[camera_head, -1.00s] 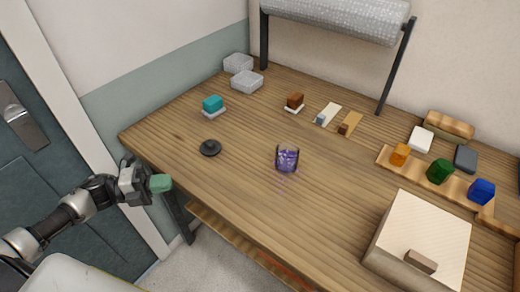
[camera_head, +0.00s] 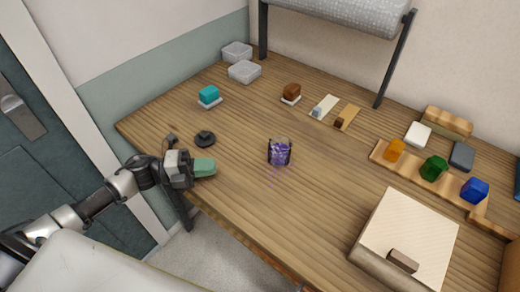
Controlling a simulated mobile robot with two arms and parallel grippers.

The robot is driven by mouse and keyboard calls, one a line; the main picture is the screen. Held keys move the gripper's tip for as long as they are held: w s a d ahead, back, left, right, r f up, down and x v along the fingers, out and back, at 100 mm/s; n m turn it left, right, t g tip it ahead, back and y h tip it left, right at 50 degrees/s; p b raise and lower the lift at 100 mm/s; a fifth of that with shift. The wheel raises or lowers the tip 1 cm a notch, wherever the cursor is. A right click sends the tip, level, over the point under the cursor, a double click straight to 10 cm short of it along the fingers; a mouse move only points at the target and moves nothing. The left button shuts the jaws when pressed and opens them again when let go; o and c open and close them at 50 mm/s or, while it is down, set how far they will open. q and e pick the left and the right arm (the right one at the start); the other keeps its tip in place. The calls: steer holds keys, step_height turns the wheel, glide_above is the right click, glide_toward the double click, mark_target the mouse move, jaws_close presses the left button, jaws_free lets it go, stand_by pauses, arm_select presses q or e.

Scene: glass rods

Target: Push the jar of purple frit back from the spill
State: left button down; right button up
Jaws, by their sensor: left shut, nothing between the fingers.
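The jar of purple frit (camera_head: 280,152) stands upright near the middle of the wooden table, a clear vessel with purple content. A faint purplish patch, perhaps the spill (camera_head: 272,182), shows on the wood just in front of it. My left gripper (camera_head: 205,167) has green fingers that are shut and empty. It is at the table's front left edge, to the left of the jar and apart from it. My right gripper is not in view.
A small black round lid-like piece (camera_head: 205,139) lies just behind my left gripper. A large cream box (camera_head: 412,232) stands front right. The wood between gripper and jar is clear.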

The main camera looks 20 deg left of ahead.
arm_select(q)
steer(key=p, duration=0.3)
glide_toward(271, 152)
steer(key=d, duration=0.5)
steer(key=shift+s+d+r, duration=0.15)
steer(key=shift+s+d, duration=0.15)
steer(key=shift+w+d, duration=0.25)
steer(key=shift+w, duration=0.9)
steer(key=shift+w+d+f, duration=0.15)
steer(key=shift+w+f, duration=0.05)
steer(key=shift+w, duration=0.35)
steer(key=shift+w, duration=0.1)
